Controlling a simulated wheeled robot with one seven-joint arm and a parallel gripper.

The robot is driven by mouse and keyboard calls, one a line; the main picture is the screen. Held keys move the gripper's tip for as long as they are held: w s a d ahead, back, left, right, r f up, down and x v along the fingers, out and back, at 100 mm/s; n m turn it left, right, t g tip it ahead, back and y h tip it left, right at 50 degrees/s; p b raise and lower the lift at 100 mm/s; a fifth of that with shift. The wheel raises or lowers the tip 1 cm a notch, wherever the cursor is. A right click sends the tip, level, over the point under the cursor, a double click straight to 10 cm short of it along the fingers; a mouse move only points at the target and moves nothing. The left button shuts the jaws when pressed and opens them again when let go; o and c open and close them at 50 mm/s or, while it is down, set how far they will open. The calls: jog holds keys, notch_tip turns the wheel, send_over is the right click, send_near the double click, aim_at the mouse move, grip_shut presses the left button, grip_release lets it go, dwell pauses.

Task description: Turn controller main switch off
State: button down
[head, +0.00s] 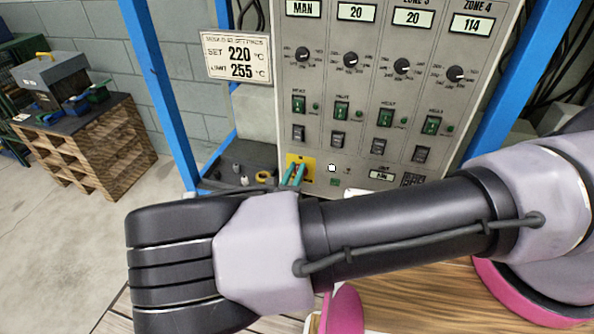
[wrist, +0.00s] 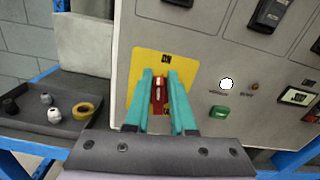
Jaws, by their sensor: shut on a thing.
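The controller (head: 357,112) is a grey panel with rows of dials, switches and displays. Its main switch is a red handle (wrist: 158,94) on a yellow plate (wrist: 147,64), with "ON" printed at the top of the plate. My gripper (wrist: 160,82) has its two teal fingers on either side of the red handle, shut on it. The handle looks upright in the wrist view. In the head view the teal fingers (head: 294,176) show in front of the yellow plate (head: 291,161), and my arm hides what lies below.
A white lamp (wrist: 226,84) and a green switch (wrist: 219,112) sit right of the plate. A dark tray (wrist: 62,112) with a yellow tape roll (wrist: 88,107) and small parts lies to the left. Blue frame posts (head: 166,95) flank the panel. A settings sign (head: 237,57) hangs upper left.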

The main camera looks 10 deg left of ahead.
jog(key=shift+w+a+f+n, duration=0.15)
jog(key=shift+f+n, duration=0.4)
jog(key=shift+n, duration=2.2)
jog(key=shift+s+a+f+n, duration=0.1)
jog(key=shift+a+f+n, duration=0.35)
jog(key=shift+n, duration=2.25)
jog(key=shift+w+a+f+n, duration=0.1)
jog(key=shift+f+n, duration=0.55)
jog(key=shift+n, duration=2.1)
jog(key=c, duration=0.8)
grip_release()
jog(key=shift+d, duration=0.1)
jog(key=shift+r, duration=0.15)
jog(key=shift+a+r, duration=0.1)
jog(key=shift+a, duration=0.25)
